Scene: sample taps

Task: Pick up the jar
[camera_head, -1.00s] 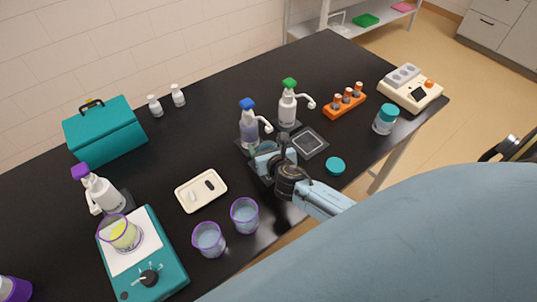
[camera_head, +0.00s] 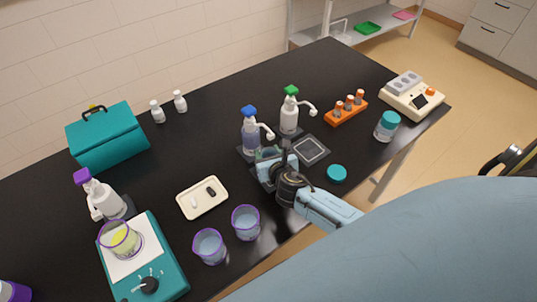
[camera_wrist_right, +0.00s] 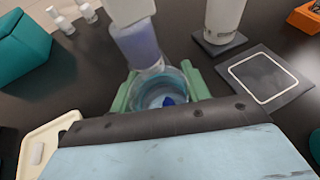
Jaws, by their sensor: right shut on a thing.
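In the right wrist view a clear open glass jar (camera_wrist_right: 160,88) sits between the green fingers of my right gripper (camera_wrist_right: 160,95), which is shut on it. Something blue shows inside the jar. The jar is just in front of the blue-topped bottle (camera_head: 251,130), whose base is partly hidden behind it. In the head view my right gripper (camera_head: 268,156) and wrist hide most of the jar. I cannot tell whether the jar touches the table. A teal lid (camera_head: 337,173) lies loose to the right. My left gripper is not in view.
A green-topped bottle (camera_head: 290,115) and a square dark pad (camera_head: 309,150) stand close by on the right. A teal-lidded jar (camera_head: 387,126) is near the right edge. Two purple-rimmed cups (camera_head: 209,247) and a cream tray (camera_head: 202,198) are to the left.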

